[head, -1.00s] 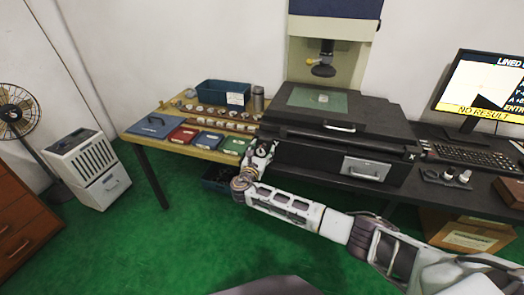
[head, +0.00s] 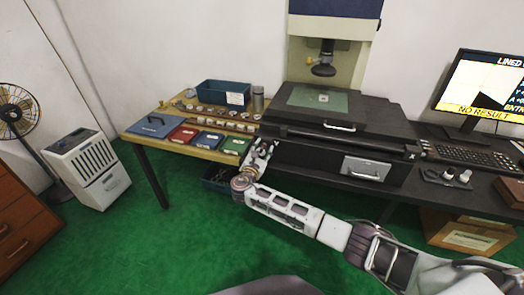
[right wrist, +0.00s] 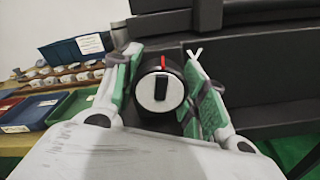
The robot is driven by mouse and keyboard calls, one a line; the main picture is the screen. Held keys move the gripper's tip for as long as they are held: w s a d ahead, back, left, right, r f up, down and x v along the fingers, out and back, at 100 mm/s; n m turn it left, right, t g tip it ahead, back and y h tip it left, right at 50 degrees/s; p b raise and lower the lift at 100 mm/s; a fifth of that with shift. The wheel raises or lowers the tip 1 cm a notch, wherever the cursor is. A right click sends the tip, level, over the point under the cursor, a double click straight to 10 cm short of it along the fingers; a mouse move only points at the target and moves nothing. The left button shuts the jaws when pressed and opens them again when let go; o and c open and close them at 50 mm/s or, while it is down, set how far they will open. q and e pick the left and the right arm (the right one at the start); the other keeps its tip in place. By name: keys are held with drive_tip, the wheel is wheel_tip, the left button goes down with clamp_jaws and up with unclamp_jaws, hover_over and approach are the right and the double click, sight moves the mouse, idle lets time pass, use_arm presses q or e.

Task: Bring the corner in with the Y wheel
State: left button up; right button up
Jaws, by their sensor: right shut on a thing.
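My right gripper (head: 262,150) is at the front left corner of the dark measuring machine. In the right wrist view its green-padded fingers (right wrist: 162,88) are shut on a round black wheel (right wrist: 160,92) with a pale face, a dark bar and a red mark at the top. No Y label is readable on it. In the head view the arm mostly hides this wheel. The stage glass (head: 306,97) carries a small pale part (head: 323,98) below the lens (head: 323,70). The monitor (head: 490,85) shows a white area with a dark triangular corner and "NO RESULT". My left gripper is not in view.
A wooden side table (head: 140,130) at left holds coloured trays, rows of small parts and a blue bin (head: 222,93). A knob marked X (head: 412,152) is at the machine's front right. A keyboard (head: 470,150) lies below the monitor. The green floor in front is clear.

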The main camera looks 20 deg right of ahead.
drive_tip(key=shift+f+m, duration=0.1)
drive_tip(key=shift+m, duration=0.6)
drive_tip(key=shift+m+b, duration=0.45)
drive_tip(key=shift+m, duration=0.75)
drive_tip(key=o, duration=1)
drive_tip(key=shift+o, duration=0.2)
drive_tip(key=shift+v, duration=0.9)
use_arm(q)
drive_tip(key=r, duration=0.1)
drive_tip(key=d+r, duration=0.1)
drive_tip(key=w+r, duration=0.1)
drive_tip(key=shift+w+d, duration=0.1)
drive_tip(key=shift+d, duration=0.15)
use_arm(e)
drive_tip(key=v, duration=1)
drive_tip(key=shift+s+a, duration=0.1)
